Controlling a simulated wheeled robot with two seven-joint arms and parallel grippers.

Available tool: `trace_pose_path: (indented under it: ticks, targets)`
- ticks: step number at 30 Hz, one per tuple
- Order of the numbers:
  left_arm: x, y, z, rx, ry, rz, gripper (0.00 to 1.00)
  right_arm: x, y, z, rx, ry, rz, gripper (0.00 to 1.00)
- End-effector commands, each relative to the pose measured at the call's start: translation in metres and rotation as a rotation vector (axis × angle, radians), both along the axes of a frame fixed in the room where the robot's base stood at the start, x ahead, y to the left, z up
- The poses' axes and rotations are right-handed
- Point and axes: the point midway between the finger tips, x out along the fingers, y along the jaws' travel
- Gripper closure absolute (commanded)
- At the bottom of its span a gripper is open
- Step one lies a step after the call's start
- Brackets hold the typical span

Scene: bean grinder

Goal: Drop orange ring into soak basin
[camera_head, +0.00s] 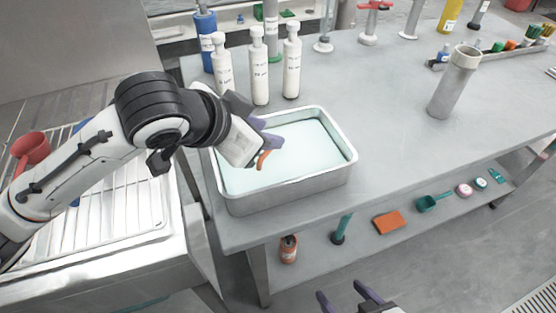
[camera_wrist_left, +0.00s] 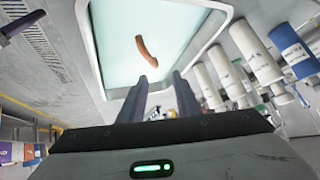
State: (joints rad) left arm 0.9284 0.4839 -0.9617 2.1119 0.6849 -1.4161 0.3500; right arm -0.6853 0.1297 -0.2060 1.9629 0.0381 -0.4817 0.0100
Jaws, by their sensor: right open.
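The soak basin (camera_head: 285,193) is a metal tray with pale green liquid on the near bench; its rim also shows in the left wrist view (camera_wrist_left: 213,28). My left gripper (camera_head: 268,139) is above the basin, its fingers apart and empty in the left wrist view (camera_wrist_left: 160,76). The orange ring (camera_head: 263,159) shows just below the fingertips, against the liquid. In the left wrist view the ring (camera_wrist_left: 147,50) is a curved strip beyond the fingertips; I cannot tell whether it is in the air or in the liquid. My right gripper (camera_head: 345,297) is open and empty at the bottom edge.
Several white bottles (camera_head: 259,66) stand behind the basin. A grey cylinder (camera_head: 454,82) stands on the bench at right. A wire rack (camera_head: 125,200) is at left. An orange block (camera_head: 389,222) and a green scoop (camera_head: 432,202) lie on the lower shelf.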

Motion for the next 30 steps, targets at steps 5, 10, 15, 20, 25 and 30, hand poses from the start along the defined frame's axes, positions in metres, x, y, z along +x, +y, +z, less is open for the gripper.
trace_pose_path:
  ticks: [5, 10, 15, 20, 25, 30]
  targets:
    - [-0.018, 0.014, 0.025, -0.001, -0.006, -0.001, 0.70, -0.001, -0.001, 0.003, 0.000, 0.002, -0.003, 0.32]
    - [-0.037, 0.028, 0.048, 0.000, -0.006, -0.001, 0.70, -0.002, -0.002, 0.005, 0.000, 0.005, -0.006, 0.32]
    - [-0.050, 0.038, 0.063, -0.001, -0.004, 0.000, 0.70, -0.001, -0.003, 0.008, 0.000, 0.002, -0.008, 0.32]
    - [-0.055, 0.041, 0.067, 0.000, -0.003, 0.000, 0.70, -0.001, -0.003, 0.008, 0.001, -0.001, -0.009, 0.32]
    - [-0.055, 0.041, 0.067, -0.001, -0.003, 0.001, 0.70, -0.001, -0.004, 0.008, 0.001, 0.000, -0.009, 0.32]
    - [-0.055, 0.041, 0.067, -0.001, -0.002, 0.000, 0.70, -0.001, -0.004, 0.008, 0.000, 0.002, -0.009, 0.32]
